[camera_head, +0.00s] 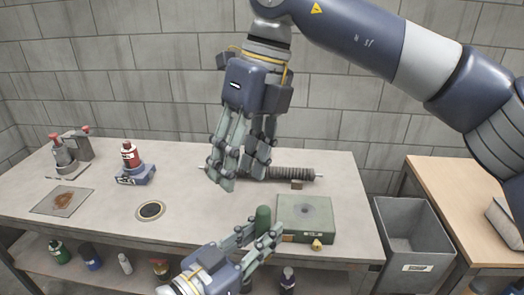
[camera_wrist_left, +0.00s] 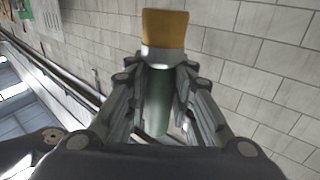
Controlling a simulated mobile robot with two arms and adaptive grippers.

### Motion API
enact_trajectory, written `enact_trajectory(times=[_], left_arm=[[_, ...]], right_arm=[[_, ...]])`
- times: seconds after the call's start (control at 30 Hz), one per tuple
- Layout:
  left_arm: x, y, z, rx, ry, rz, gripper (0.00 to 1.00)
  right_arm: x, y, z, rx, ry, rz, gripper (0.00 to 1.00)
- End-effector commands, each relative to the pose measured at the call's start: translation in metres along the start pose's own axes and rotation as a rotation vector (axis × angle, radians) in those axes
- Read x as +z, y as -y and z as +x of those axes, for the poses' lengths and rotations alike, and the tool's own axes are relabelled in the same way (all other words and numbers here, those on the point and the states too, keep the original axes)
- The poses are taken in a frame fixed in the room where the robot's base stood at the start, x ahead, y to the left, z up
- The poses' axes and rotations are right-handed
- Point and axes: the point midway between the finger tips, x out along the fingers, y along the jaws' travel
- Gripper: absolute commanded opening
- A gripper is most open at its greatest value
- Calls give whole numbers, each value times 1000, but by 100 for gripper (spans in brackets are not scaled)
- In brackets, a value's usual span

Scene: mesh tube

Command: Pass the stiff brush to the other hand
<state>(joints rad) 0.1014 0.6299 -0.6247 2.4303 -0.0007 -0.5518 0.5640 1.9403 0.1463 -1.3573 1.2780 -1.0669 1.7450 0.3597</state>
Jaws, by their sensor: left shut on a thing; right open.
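The stiff brush has a green handle (camera_head: 263,218), a silver ferrule (camera_wrist_left: 162,56) and yellow-brown bristles (camera_wrist_left: 165,30). My left gripper (camera_head: 262,238) is shut on the green handle, low in the head view. In the left wrist view the handle (camera_wrist_left: 157,98) lies between the fingers and the bristles stick out beyond them. In the head view the bristles cannot be made out. My right gripper (camera_head: 238,170) is open and empty, fingers pointing down, above and to the left of the brush and apart from it.
A dark ribbed tube (camera_head: 285,174) lies across the bench behind the brush. A green box (camera_head: 318,211) stands just right of my left gripper. A blue-based device with a red bottle (camera_head: 133,168) and a round opening (camera_head: 151,211) are on the left. A grey bin (camera_head: 412,237) stands right of the bench.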

Motion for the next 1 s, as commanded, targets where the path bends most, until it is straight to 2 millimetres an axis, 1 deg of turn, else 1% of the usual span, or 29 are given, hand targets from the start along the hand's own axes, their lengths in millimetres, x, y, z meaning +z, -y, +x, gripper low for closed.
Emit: enact_trajectory(times=[0.03,0.1,0.2,0.3,0.37,0.47,0.57,0.8,1.0], left_arm=[[0,0,0,0,-1,0,0],[0,0,0,0,-1,0,0],[0,0,0,0,-1,0,0],[0,0,0,0,-1,0,0],[0,0,0,0,-1,0,0],[0,0,0,0,-1,0,0],[0,0,0,0,-1,0,0],[0,0,0,0,-1,0,0],[0,0,0,0,-1,0,0]], right_arm=[[-5,3,-6,-67,-23,-2,47],[-12,8,-13,-140,-52,1,47],[-19,13,-21,-209,-79,6,47],[-23,17,-23,-244,-95,11,47],[-24,18,-21,-252,-98,12,47],[-25,21,-11,-252,-99,12,47],[-27,25,5,-249,-100,11,47],[-31,36,50,-248,-99,12,47],[-34,43,78,-248,-98,13,47]])
